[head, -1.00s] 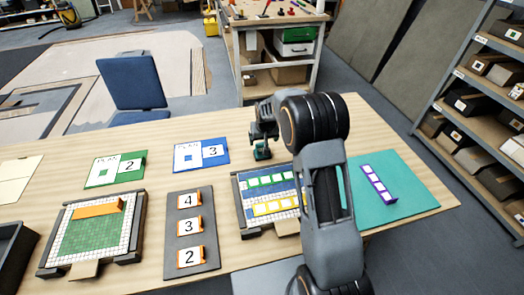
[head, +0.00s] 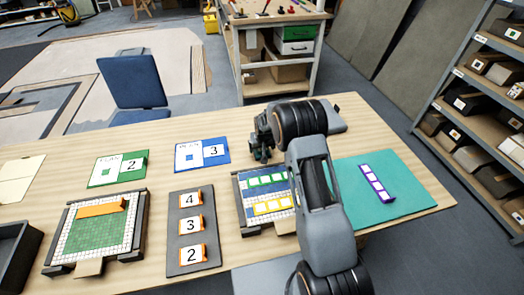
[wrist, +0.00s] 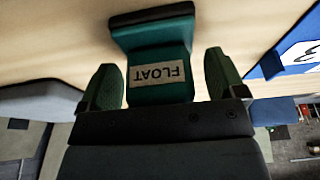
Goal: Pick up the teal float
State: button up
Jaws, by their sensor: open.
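The teal float (wrist: 158,62) shows in the wrist view, with a label reading FLOAT upside down on its grip and a wider plate beyond. My gripper (wrist: 163,82) is open, with one finger on each side of the float's grip. A gap shows on both sides, so the fingers do not appear to touch it. In the head view my gripper (head: 264,148) is low over the table, behind the mosaic panel with green, blue and yellow bands. There the float is mostly hidden by my gripper.
The banded panel (head: 241,212) stands close in front of my gripper. A blue card marked 3 (head: 188,158) lies to the left. A teal mat (head: 345,205) with a purple strip (head: 377,184) is on the right. Bare table (head: 345,120) lies behind.

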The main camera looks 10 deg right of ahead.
jog(key=shift+c, duration=0.3)
jog(key=c, duration=1)
jog(key=shift+r+b, duration=0.3)
jog(key=shift+r, duration=0.25)
jog(key=s+d+r+b, duration=0.1)
jog(key=s+d+r, duration=0.1)
jog(key=s+r, duration=0.1)
jog(key=s+d+r+b, duration=0.1)
jog(key=s+d+r, duration=0.2)
jog(key=s+r, duration=0.1)
jog(key=s+d+r+b, duration=0.1)
jog(key=s+d+r, duration=0.2)
jog(key=s+r, duration=0.1)
jog(key=shift+s+d+r+b, duration=0.1)
jog(key=shift+s+r+b, duration=0.1)
jog(key=shift+r+b, duration=0.25)
